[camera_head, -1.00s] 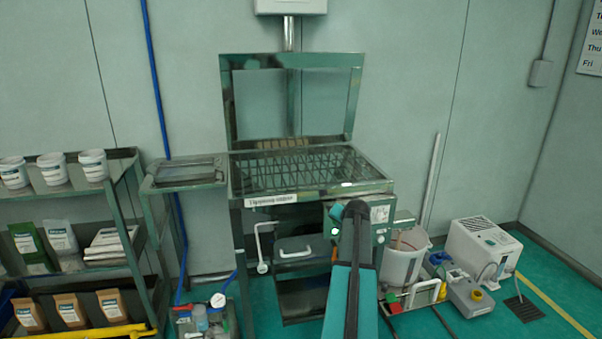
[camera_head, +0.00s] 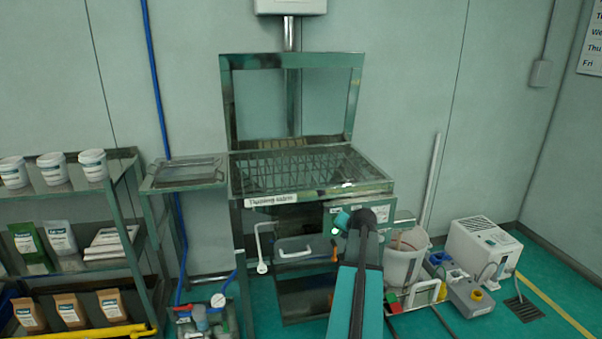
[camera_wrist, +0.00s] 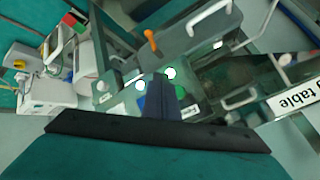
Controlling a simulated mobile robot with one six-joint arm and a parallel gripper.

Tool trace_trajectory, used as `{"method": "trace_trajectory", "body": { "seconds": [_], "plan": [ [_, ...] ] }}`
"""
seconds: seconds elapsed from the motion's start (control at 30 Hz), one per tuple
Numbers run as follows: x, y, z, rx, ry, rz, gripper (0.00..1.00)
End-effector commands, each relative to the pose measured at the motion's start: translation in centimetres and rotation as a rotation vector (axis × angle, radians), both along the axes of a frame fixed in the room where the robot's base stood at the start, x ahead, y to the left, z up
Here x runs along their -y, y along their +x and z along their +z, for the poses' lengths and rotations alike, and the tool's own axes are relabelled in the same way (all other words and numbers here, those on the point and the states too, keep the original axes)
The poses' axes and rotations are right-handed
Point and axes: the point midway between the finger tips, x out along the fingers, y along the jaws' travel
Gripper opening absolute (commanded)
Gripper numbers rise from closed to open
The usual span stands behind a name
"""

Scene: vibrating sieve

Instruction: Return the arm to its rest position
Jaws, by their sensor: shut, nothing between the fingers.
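My arm (camera_head: 358,300) rises from the bottom edge of the head view, right of centre, in front of the sieve machine. I cannot tell whether the fingers touch the panel. An orange handle (camera_wrist: 151,40) shows above them.
The sieve machine (camera_head: 313,194) stands against the wall with its lid frame (camera_head: 227,100) raised. A white bucket (camera_head: 402,265), bottles and a white unit (camera_head: 482,250) crowd the floor to the right. A shelf (camera_head: 66,189) with tubs and bags stands left.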

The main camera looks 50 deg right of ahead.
Motion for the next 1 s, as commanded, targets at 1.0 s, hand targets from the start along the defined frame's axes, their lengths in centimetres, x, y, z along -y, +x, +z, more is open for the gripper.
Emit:
{"method": "trace_trajectory", "body": {
  "seconds": [1.0],
  "plan": [
    [-16.0, 8.1, -12.8, -0.190, 0.142, 0.267, 0.00]
  ]
}}
